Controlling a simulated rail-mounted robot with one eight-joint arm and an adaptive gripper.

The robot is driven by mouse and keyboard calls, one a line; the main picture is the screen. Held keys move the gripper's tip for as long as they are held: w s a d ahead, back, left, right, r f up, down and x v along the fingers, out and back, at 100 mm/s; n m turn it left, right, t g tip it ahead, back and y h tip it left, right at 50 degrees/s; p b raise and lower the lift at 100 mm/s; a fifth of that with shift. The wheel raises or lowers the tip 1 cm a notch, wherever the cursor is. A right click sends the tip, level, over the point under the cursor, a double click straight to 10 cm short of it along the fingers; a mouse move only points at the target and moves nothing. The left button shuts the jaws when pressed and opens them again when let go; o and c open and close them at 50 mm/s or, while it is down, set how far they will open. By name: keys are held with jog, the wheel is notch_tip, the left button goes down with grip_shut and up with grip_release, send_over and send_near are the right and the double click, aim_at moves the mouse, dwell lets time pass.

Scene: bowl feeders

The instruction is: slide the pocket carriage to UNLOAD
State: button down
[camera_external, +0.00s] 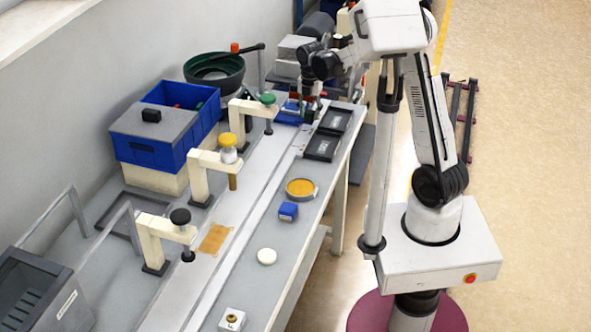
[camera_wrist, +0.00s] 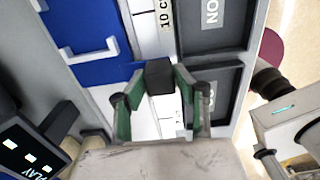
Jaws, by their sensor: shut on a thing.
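The pocket carriage appears as a blue plate (camera_external: 288,116) at the far end of the pale rail. In the wrist view the blue plate (camera_wrist: 88,30) has a white raised bracket (camera_wrist: 92,50) on it. My gripper (camera_external: 309,97) is at the carriage's right side. In the wrist view its two green-padded fingers (camera_wrist: 157,80) are shut on a black block (camera_wrist: 160,76) at the blue plate's edge. The block seems to be the carriage's handle; its join to the plate is partly hidden. No UNLOAD mark is readable.
Two black trays (camera_external: 322,146) lie right of the rail; one label starts "NO" (camera_wrist: 211,10). Cream posts with green (camera_external: 245,108), yellow (camera_external: 205,165) and black (camera_external: 160,230) knobs overhang the rail.

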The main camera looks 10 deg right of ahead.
jog(key=c, duration=1.4)
grip_release()
jog(key=shift+o, duration=0.2)
notch_tip(320, 180, up, 12)
